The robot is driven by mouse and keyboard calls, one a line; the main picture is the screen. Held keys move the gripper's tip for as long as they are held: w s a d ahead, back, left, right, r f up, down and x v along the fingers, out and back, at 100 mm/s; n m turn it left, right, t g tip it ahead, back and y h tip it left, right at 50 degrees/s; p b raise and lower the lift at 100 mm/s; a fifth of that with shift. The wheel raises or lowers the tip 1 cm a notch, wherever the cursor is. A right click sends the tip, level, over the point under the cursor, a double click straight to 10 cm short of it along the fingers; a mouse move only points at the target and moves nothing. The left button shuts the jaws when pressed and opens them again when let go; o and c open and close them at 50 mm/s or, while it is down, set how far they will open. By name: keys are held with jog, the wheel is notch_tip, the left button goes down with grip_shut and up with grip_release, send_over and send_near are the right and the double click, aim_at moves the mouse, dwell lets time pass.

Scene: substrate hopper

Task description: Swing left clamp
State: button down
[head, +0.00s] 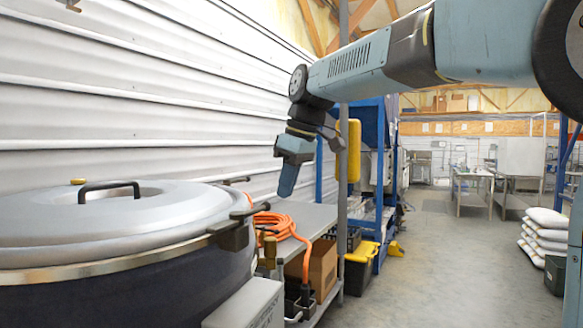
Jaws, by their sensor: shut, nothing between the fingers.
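A large round hopper (120,295) with a dark body and a metal rim stands at the left in the head view. Its silver lid (150,218) lies on top, with a black handle (109,186) and a small brass knob. A dark clamp (232,232) sits on the near right side of the rim. Another dark clamp part (237,181) shows at the far right edge of the lid. I cannot tell which of them is the left clamp. My gripper (287,190) points downward, shut and empty, beyond and to the right of the lid, apart from both clamps.
A grey bench (312,218) behind the hopper holds a coiled orange hose (275,228). A cardboard box (322,265) and a black and yellow toolbox (358,270) stand below. A metal post rises beside my arm.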

aim_at(244, 215)
jog(key=shift+w+a+f, duration=0.35)
jog(key=shift+a+f, duration=0.2)
jog(key=shift+a, duration=0.15)
jog(key=shift+w+a+f, duration=0.3)
jog(key=shift+a+f, duration=0.3)
jog(key=shift+a, duration=0.15)
jog(key=shift+w+a+f, duration=0.35)
jog(key=shift+a+f, duration=0.2)
jog(key=shift+a, duration=0.15)
jog(key=shift+a, duration=0.15)
